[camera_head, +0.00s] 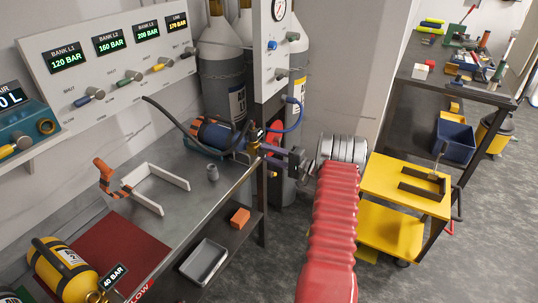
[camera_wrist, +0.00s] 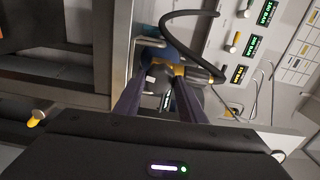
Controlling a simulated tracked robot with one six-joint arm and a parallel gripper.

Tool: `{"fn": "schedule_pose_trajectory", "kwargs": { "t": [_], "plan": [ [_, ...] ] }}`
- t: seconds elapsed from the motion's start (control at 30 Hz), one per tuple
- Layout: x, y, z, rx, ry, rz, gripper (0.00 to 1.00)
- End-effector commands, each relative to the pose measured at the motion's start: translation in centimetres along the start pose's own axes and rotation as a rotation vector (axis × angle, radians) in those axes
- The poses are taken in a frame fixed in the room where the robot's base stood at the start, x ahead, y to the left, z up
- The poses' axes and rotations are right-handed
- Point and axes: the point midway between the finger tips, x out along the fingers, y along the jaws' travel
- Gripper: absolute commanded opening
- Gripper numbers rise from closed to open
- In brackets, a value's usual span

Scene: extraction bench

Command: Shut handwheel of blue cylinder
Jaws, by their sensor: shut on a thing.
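The blue cylinder (camera_head: 212,133) lies on its side at the far end of the steel bench, its valve end facing right. In the wrist view the blue cylinder (camera_wrist: 152,52) shows beyond my fingers. My gripper (camera_head: 262,148) reaches in from the right at the valve end. In the wrist view my gripper (camera_wrist: 160,85) has its two dark fingers on either side of the valve end, by a yellow-brass part (camera_wrist: 178,70). It is shut on the handwheel, which the fingers mostly hide. How far the handwheel is turned cannot be seen.
A black hose (camera_head: 168,116) and a blue hose (camera_head: 294,118) run close to the valve. A gauge panel (camera_head: 270,75) stands just behind. A white U-shaped bracket (camera_head: 160,172) and a yellow cylinder (camera_head: 68,268) are on the bench. A yellow cart (camera_head: 405,180) stands right of my arm.

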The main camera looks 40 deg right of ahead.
Motion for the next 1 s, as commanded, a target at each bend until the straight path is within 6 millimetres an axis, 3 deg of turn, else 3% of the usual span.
{"fn": "schedule_pose_trajectory", "kwargs": {
  "t": [1.0],
  "plan": [
    [-0.15, 0.63, 0.08, 0.971, 0.007, 0.005, 0.14]
  ]
}}
